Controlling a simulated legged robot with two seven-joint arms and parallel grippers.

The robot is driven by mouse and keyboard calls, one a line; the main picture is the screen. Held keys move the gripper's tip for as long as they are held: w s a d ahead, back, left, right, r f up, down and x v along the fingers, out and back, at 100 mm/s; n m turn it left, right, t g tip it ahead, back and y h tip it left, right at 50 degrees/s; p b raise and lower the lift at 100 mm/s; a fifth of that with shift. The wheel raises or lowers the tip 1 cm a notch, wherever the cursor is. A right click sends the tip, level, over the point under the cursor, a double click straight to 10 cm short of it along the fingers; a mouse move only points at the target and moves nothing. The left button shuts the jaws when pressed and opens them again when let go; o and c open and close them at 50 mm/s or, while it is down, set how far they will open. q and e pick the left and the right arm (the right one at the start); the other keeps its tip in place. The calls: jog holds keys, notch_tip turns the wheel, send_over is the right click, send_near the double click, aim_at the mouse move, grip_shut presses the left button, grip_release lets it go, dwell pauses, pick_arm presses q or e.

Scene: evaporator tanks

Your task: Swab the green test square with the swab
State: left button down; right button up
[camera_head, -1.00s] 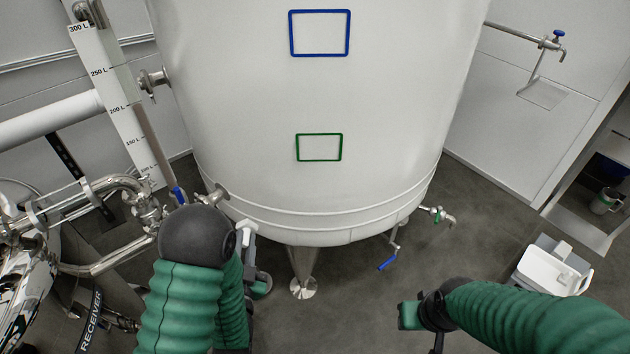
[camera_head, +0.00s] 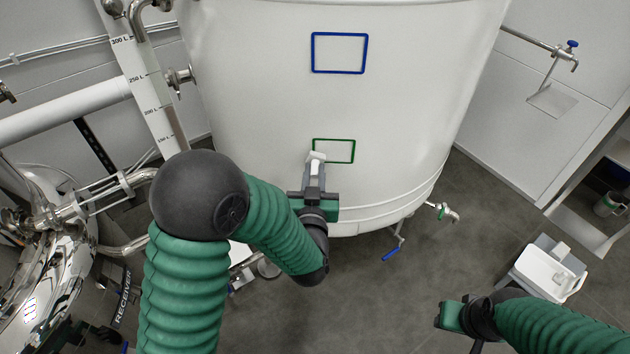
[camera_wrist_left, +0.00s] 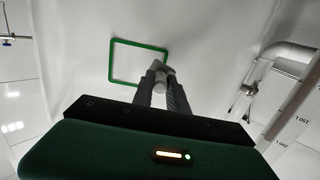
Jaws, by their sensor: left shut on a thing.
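The green test square (camera_head: 338,151) is a green outline on the lower part of the white tank (camera_head: 260,110). It also shows in the left wrist view (camera_wrist_left: 136,62). My left gripper (camera_head: 314,168) is in front of the tank, just below the square's left part, shut on the pale swab (camera_head: 317,156).
A blue outlined square (camera_head: 340,53) is higher on the tank. A blue-handled valve (camera_head: 392,253) and another outlet (camera_head: 443,212) hang below the tank. Pipes and a level scale (camera_head: 140,85) stand at the left.

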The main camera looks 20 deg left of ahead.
pick_arm(q)
jog(key=shift+x, duration=1.15)
dwell(0.4)
jog(key=shift+r, duration=0.1)
jog(key=shift+w+d, duration=0.1)
jog(key=shift+d, duration=0.65)
jog(key=shift+w+d, duration=0.15)
jog(key=shift+d, duration=0.65)
jog(key=shift+w+d, duration=0.3)
jog(key=shift+d, duration=0.65)
jog(key=shift+w+d, duration=0.3)
jog(key=shift+d, duration=0.6)
jog(key=shift+w+d, duration=0.3)
jog(key=shift+d, duration=0.65)
jog(key=shift+s+a+r, duration=0.1)
jog(key=shift+s+a, duration=0.15)
jog(key=shift+a, duration=0.7)
jog(key=shift+s+a+f, duration=0.1)
jog(key=shift+s+a, duration=0.15)
jog(key=shift+a, duration=0.7)
jog(key=shift+s+a+r, duration=0.1)
jog(key=shift+s+a, duration=0.15)
jog(key=shift+a, duration=0.65)
jog(key=shift+s+a, duration=0.25)
jog(key=shift+a, duration=0.55)
jog(key=shift+s+a, duration=0.2)
jog(key=shift+a, duration=0.6)
jog(key=shift+s, duration=0.1)
